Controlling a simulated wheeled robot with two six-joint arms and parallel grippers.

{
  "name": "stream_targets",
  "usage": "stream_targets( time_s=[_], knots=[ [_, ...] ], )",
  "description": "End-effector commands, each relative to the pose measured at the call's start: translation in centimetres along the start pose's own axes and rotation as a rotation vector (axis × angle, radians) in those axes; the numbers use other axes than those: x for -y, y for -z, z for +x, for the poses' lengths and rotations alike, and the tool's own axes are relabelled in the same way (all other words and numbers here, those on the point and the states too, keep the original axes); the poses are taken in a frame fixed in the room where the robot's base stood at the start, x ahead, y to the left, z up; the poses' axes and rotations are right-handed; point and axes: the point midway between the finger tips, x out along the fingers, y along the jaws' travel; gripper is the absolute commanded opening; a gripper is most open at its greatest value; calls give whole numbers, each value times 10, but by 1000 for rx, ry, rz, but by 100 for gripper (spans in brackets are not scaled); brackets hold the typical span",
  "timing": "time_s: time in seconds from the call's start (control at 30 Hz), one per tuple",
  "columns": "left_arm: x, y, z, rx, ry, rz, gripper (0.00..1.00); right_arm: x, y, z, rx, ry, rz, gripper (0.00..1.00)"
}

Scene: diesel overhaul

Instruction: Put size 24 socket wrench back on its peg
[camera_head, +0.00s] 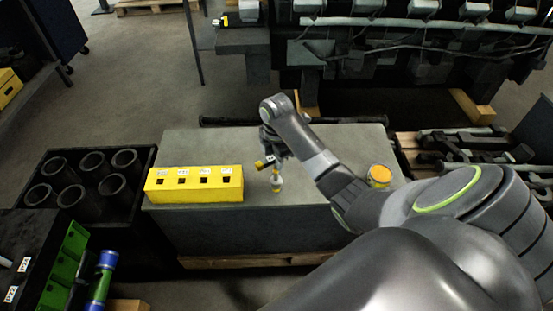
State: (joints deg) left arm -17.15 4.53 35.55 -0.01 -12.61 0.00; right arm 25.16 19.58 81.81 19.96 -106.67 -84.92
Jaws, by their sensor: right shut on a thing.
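My right gripper (271,161) is above the grey bench, just right of the yellow block. It is shut on a small tool, which I take to be the size 24 socket wrench (276,181). The tool hangs below the fingers with a pale lower end, and a small yellow part shows beside the fingers. Its size marking cannot be read. The yellow block (194,196) has several dark square openings along its front and white labels above them, too small to read. No separate peg can be made out. My left gripper is out of view.
The grey bench top (310,197) is mostly clear. A round yellow-topped can (379,175) stands at its right, close to my right arm. A black crate of dark cylinders (84,180) stands to the left. A large engine (400,45) is behind the bench.

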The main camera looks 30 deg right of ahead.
Motion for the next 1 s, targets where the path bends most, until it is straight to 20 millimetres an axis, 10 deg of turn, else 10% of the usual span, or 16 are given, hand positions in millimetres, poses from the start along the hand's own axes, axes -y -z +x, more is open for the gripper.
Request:
stream_targets(
  time_s=[0.7,0.73,1.0],
  knots=[
    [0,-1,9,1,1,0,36,0,0,24,-1,-1,0,0],
    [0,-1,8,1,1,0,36,0,0,23,0,-1,0,22],
    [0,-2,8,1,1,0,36,0,0,23,0,-1,0,43]
  ],
)
